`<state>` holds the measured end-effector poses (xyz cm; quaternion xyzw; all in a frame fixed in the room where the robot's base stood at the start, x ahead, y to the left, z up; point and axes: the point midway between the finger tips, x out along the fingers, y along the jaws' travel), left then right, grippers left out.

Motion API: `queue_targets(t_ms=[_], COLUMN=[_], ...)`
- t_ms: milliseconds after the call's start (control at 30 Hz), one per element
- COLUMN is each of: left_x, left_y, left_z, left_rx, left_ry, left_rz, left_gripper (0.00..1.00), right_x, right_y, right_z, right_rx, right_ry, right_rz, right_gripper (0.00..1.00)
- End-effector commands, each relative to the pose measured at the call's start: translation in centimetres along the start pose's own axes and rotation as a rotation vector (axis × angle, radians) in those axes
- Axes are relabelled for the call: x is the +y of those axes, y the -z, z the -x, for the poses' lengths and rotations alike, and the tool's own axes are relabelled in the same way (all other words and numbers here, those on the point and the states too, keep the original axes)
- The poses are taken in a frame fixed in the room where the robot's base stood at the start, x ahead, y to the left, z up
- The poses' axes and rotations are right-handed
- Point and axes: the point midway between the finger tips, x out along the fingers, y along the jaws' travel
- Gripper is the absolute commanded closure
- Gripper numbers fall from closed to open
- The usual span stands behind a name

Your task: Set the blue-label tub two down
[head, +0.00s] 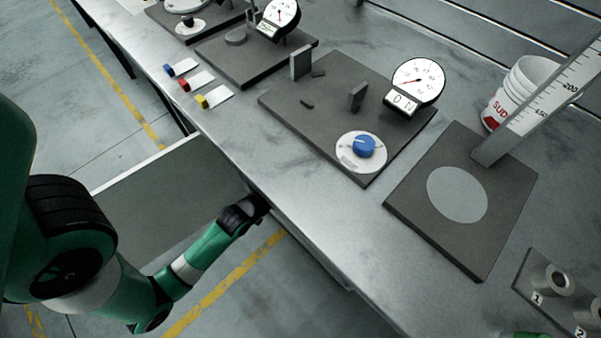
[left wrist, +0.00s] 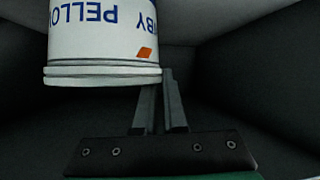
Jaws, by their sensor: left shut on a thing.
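The blue-label tub (left wrist: 105,40) is white with blue lettering and a small orange mark. It fills the upper left of the left wrist view, and its lettering appears upside down there. My left gripper (left wrist: 163,85) is shut on the tub at its rim edge. In the head view, my left arm reaches to the bench's front edge, where the fingers and the tub are hidden below the top.
Dark walls surround the tub in the wrist view. A red-label tub (head: 496,110) stands behind an upright ruler (head: 545,100). The bench (head: 330,235) carries a plate with a grey disc (head: 457,194), a plate with a blue knob (head: 364,146) and dial, and a numbered holder (head: 527,283).

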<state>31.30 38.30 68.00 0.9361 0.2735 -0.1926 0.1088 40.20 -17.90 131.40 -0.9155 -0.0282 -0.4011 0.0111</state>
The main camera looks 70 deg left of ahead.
Motion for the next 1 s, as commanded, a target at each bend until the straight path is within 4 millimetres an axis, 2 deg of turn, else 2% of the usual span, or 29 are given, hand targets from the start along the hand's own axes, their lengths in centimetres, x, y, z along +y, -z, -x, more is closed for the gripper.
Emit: queue_targets(t_ms=[167,367,400,833,867,1000], left_x=[0.0,0.2,0.1,0.0,0.0,0.0], left_y=[0.2,1.7,0.6,0.1,0.2,0.2], left_z=[-0.6,-4.1,-4.4,-4.5,-4.5,-4.5], left_rx=[0.000,0.004,-0.003,-0.002,-0.002,-0.002], left_ry=[0.000,-0.001,0.000,0.000,0.000,0.000], left_rz=[0.001,0.001,0.000,0.001,0.000,0.000], left_gripper=[1.00,1.00,1.00,1.00,0.87,0.61], right_x=[0.0,0.0,0.0,0.0,0.0,0.0], right_y=[-0.1,-1.1,-1.7,-1.9,-1.8,-1.8], right_z=[0.2,1.2,1.9,2.1,2.0,2.0], right_rx=[0.001,0.001,0.001,0.001,0.001,0.001], right_ry=[0.000,0.000,0.000,0.000,0.000,0.000], right_rz=[0.000,0.000,0.000,0.000,0.000,0.000], right_gripper=[0.47,0.47,0.47,0.47,0.47,0.47])
